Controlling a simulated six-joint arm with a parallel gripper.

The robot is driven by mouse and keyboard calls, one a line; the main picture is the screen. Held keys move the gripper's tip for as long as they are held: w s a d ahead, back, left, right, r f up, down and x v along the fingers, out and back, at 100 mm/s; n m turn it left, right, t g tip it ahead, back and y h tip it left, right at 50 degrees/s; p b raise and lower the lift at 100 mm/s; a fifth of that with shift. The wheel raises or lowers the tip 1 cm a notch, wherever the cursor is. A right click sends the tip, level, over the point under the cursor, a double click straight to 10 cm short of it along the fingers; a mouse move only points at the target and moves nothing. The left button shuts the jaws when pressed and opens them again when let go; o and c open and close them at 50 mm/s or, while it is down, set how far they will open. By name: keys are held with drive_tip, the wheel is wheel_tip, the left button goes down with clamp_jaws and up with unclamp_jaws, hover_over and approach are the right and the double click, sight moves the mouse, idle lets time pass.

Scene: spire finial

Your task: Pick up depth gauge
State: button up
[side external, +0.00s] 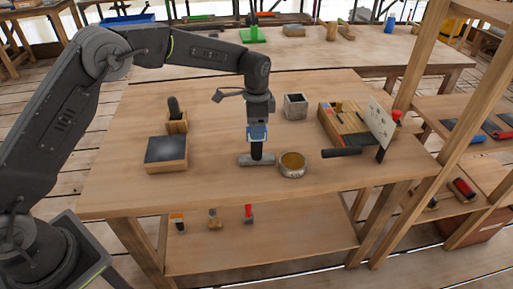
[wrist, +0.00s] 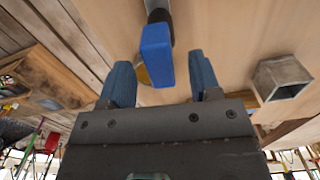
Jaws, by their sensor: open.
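What looks like the depth gauge stands upright on the wooden table, with a grey bar-shaped base (side external: 257,160), a dark stem (side external: 256,149) and a blue block-shaped top. In the wrist view its blue top (wrist: 157,52) sits between my two blue fingers, near their tips, with a visible gap on each side. My gripper (side external: 258,130) points down over it and is open; it also shows in the wrist view (wrist: 160,68). In the side view the fingers partly cover the blue top.
A round container (side external: 292,165) stands close to the right of the gauge. A grey square pot (side external: 295,106) is behind it; a wooden tool box (side external: 346,123) is to the right. A dark-topped block (side external: 166,153) is to the left. The table front is clear.

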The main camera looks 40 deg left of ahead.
drive_tip(key=shift+f, duration=0.9)
drive_tip(key=shift+r, duration=0.1)
clamp_jaws()
